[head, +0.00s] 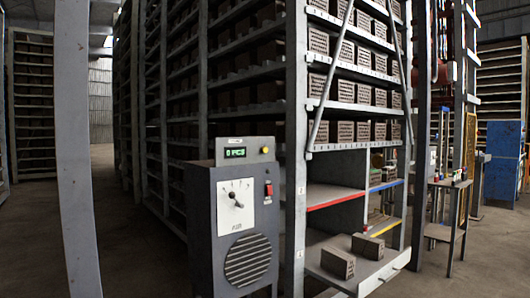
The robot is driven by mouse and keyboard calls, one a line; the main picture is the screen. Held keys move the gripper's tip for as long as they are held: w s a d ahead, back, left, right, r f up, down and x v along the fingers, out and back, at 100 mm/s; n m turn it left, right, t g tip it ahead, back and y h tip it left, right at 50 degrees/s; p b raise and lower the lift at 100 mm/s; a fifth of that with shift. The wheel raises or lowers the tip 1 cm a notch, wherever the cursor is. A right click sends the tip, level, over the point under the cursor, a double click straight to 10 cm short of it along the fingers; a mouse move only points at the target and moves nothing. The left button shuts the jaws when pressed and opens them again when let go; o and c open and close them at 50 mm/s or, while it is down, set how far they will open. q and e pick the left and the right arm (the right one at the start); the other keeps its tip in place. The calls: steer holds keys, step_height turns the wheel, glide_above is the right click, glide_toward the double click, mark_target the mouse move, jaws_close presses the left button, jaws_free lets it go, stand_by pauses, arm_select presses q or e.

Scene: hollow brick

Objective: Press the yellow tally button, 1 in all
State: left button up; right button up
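The small yellow tally button (265,150) is on the upper right of the display box on top of a grey control cabinet (203,240). Beside it, a green-lit display (235,152) appears to read "0 PCS". Nothing covers the button. Neither of my grippers is in view.
The cabinet carries a dial (235,208), a red switch (268,188) and a round grille. A tall brick rack (297,130) stands right behind it. A grey post (75,150) rises at the left. A small table (450,184) stands at the right. Floor is clear at the lower right.

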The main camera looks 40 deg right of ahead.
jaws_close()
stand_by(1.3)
